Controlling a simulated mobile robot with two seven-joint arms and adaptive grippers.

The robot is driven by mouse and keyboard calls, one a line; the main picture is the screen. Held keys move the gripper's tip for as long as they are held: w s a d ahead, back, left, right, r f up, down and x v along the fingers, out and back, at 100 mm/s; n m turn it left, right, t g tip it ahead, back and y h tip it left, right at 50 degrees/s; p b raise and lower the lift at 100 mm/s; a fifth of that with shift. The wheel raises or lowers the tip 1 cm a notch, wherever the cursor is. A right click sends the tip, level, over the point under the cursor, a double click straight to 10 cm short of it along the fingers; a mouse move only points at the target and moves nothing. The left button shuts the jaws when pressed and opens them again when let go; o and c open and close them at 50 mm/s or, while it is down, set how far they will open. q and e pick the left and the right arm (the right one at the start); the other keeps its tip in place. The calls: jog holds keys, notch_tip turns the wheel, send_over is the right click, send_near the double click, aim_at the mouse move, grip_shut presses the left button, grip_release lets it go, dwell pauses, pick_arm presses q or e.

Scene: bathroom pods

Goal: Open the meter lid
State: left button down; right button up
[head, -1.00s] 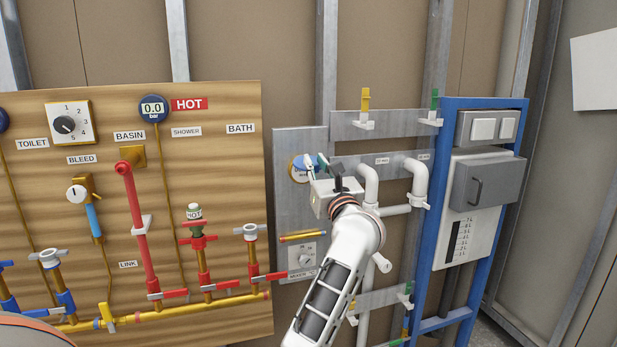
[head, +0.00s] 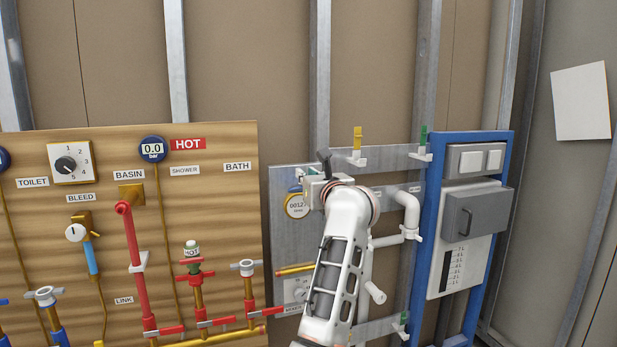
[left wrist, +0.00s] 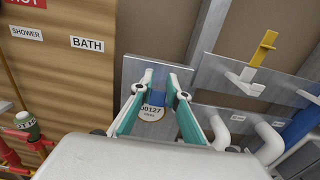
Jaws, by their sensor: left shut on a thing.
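The round meter (head: 297,206) is on the grey metal panel, its white number face showing in the head view. The face also shows in the left wrist view (left wrist: 151,112), reading about 00127. Its blue lid (left wrist: 158,84) stands raised above the face, between my fingers. My left gripper (left wrist: 160,82) is shut on the lid; its teal fingers lie on both sides of it. In the head view my left gripper (head: 310,172) is just above the meter, and its body and wrist hide the lid's hinge and most of the lid. My right gripper is not in view.
White pipes (head: 407,215) run close to the right of my left arm. A wooden board (head: 215,215) with pipes and taps is at the left. A blue frame (head: 432,210) with a grey box (head: 475,215) stands at the right. The wall above is clear.

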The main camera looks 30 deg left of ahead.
pick_arm(q)
jog(key=shift+f, duration=0.15)
jog(key=c, duration=1.9)
grip_release()
jog(key=shift+h, duration=0.3)
